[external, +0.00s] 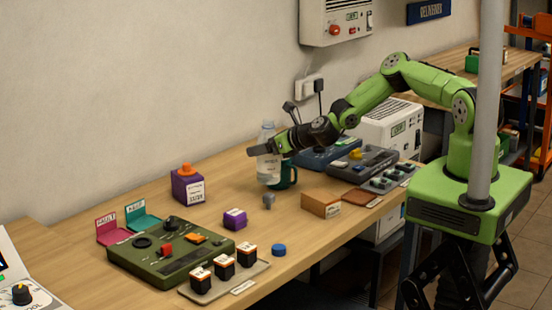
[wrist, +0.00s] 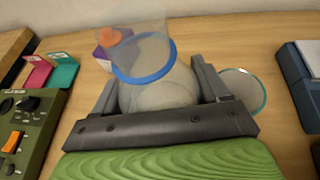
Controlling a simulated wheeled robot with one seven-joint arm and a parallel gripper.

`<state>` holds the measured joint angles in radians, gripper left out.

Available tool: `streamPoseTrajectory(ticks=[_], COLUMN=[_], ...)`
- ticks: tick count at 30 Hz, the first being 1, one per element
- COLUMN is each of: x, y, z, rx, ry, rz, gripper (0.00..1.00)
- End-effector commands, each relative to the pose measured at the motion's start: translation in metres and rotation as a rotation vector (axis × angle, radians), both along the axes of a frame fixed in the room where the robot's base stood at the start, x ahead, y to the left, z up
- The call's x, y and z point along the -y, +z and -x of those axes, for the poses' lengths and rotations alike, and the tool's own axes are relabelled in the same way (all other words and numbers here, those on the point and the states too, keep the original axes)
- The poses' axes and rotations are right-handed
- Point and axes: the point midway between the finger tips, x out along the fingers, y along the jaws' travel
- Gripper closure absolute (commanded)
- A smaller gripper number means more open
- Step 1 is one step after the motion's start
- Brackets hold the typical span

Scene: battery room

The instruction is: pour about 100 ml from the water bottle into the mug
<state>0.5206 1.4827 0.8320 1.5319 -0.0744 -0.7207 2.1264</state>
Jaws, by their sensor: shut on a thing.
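A clear water bottle (external: 267,168) with a white label stands about upright over the wooden bench in the external view. My gripper (external: 262,149) is shut on it at its upper part, reaching in from the right. In the wrist view the bottle (wrist: 150,55) shows between both fingers, with a blue ring around it. A dark green mug (external: 289,176) stands just right of the bottle, partly hidden behind it. In the wrist view the mug's round rim (wrist: 243,90) lies right of the right finger. I cannot tell whether the bottle's base touches the bench, nor the mug's contents.
A purple box (external: 187,187) with an orange knob stands left of the bottle. A green control panel (external: 165,258) lies front left. Grey devices (external: 362,162) crowd the right.

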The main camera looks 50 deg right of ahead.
Motion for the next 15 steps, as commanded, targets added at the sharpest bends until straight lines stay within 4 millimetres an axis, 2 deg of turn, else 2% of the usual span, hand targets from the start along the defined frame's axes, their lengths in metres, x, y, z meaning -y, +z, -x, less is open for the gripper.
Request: streamPoseTrajectory(ticks=[8, 15], x=[0.0011, 0.0033], y=[0.0019, 0.0029], z=[-0.0004, -0.0013], rx=[-0.011, -0.054], ry=[-0.001, 0.0], rz=[-0.036, -0.134], gripper=[0.68, 0.68])
